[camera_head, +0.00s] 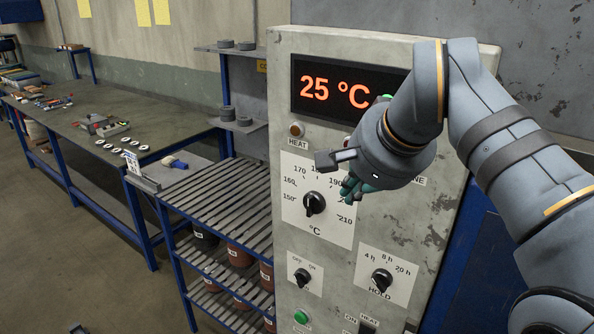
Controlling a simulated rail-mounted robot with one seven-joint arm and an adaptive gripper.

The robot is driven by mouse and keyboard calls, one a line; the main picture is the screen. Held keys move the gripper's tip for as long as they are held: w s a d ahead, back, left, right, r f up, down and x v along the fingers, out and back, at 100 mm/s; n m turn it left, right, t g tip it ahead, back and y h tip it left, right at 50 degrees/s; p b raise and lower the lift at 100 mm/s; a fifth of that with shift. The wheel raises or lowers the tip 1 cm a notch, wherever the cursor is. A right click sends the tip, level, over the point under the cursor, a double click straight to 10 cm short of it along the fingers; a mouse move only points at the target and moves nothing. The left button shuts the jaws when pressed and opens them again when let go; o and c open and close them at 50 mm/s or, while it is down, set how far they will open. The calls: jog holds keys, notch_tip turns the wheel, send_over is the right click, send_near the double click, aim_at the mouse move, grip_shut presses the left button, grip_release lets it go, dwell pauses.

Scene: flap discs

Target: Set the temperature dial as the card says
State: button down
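The temperature dial (313,204) is a black knob on a white plate marked in °C from 150 to 210, on the front of a grey control cabinet (440,225). Where its pointer stands is too small to read surely. My gripper (353,189), with dark teal fingers, hangs just right of the dial, in front of the plate's upper right scale, apparently apart from the knob. Its fingers are too small and foreshortened to show whether they are open. A small white card (132,164) stands at the near right end of the workbench; its writing is not legible.
An orange display (335,90) reads 25 °C. Below the dial are an off/on switch (302,277), a hold-time knob (381,281) and a green button (301,316). Left stand a slatted rack (225,195) with reddish pots and a workbench (150,127). My arm covers the cabinet's upper right.

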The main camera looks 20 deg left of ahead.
aim_at(309, 197)
jog(key=x, duration=0.6)
jog(key=d+x, duration=0.1)
jog(key=x, duration=0.2)
jog(key=shift+w+a+f+b, duration=0.15)
jog(key=shift+f+b, duration=0.1)
jog(key=shift+b, duration=0.15)
jog(key=a+p, duration=0.1)
jog(key=w+a+p, duration=0.1)
jog(key=shift+a+r, duration=0.25)
jog(key=shift+a, duration=0.1)
jog(key=shift+w+a+f, duration=0.15)
jog(key=shift+a, duration=0.3)
jog(key=shift+d, duration=0.1)
jog(key=shift+w+a, duration=0.1)
jog(key=shift+a, duration=0.4)
jog(key=shift+w+a+r, duration=0.2)
jog(key=shift+a+r, duration=0.35)
jog(key=shift+a, duration=0.15)
jog(key=shift+a+b, duration=0.3)
